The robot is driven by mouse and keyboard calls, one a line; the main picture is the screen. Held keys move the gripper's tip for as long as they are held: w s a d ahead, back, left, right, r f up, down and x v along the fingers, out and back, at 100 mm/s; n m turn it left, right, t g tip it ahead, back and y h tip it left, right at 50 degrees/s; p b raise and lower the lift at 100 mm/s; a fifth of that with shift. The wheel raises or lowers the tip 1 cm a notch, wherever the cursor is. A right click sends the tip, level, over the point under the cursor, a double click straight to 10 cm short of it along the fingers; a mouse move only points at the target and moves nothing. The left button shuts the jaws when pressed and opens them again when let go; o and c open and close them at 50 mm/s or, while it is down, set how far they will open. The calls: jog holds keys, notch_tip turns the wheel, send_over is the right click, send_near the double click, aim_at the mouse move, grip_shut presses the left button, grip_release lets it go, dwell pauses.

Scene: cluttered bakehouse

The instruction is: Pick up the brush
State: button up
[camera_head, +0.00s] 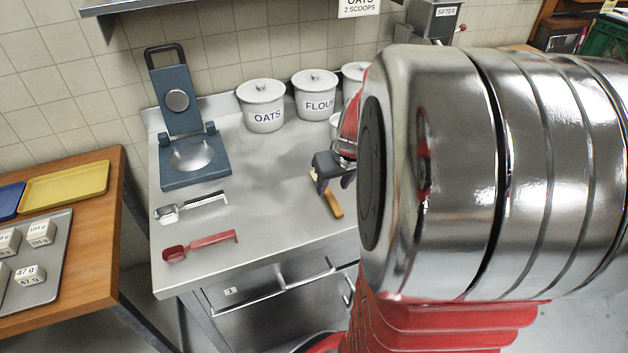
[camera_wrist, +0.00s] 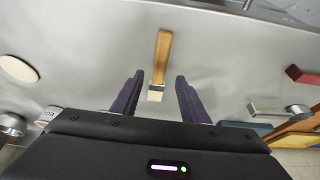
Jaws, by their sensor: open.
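The brush (camera_wrist: 163,55) lies on the steel counter, with a wooden handle and a pale bristle end. In the wrist view its bristle end lies between my two dark fingers and its handle extends beyond the fingertips. My gripper (camera_wrist: 160,78) is open, with a gap on both sides of the brush. In the head view the brush's wooden handle (camera_head: 333,206) shows near the counter's front edge, just below my gripper (camera_head: 326,176).
The steel counter (camera_head: 262,207) holds a red scoop (camera_head: 198,246), a metal scoop (camera_head: 190,206) and a blue press (camera_head: 190,150). White canisters marked OATS (camera_head: 263,117) and FLOUR (camera_head: 315,104) stand at the back. A wooden table (camera_head: 105,235) with trays is at left.

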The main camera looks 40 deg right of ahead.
aim_at(330, 195)
jog(key=shift+x, duration=2.35)
jog(key=shift+s, duration=0.2)
jog(key=c, duration=1)
notch_tip(330, 195, up, 10)
